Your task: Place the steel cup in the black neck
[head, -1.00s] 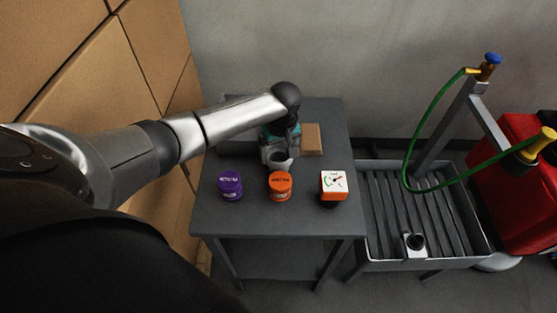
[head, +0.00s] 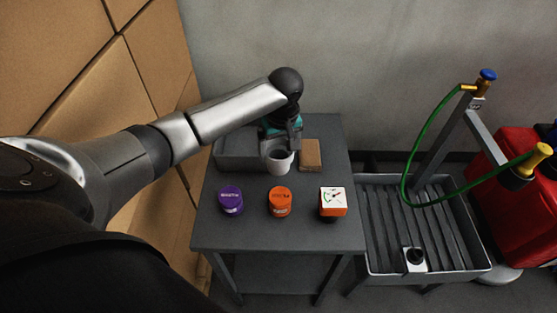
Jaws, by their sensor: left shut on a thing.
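The steel cup (head: 279,163) is a grey, open-topped cup with a dark inside, over the back of the grey table. My left gripper (head: 281,146) is shut on it from behind; the fingers are partly hidden by the wrist and cup. The cup looks upright and raised off the table. A black round neck (head: 415,256) sits on a small white block in the slatted tray at the right, well apart from the cup. I cannot tell whether this is the black neck named. My right gripper is not in view.
A brown block (head: 311,155) lies right of the cup. A post with a green hose (head: 410,160) rises behind the tray (head: 375,223). A red tank (head: 520,220) stands far right.

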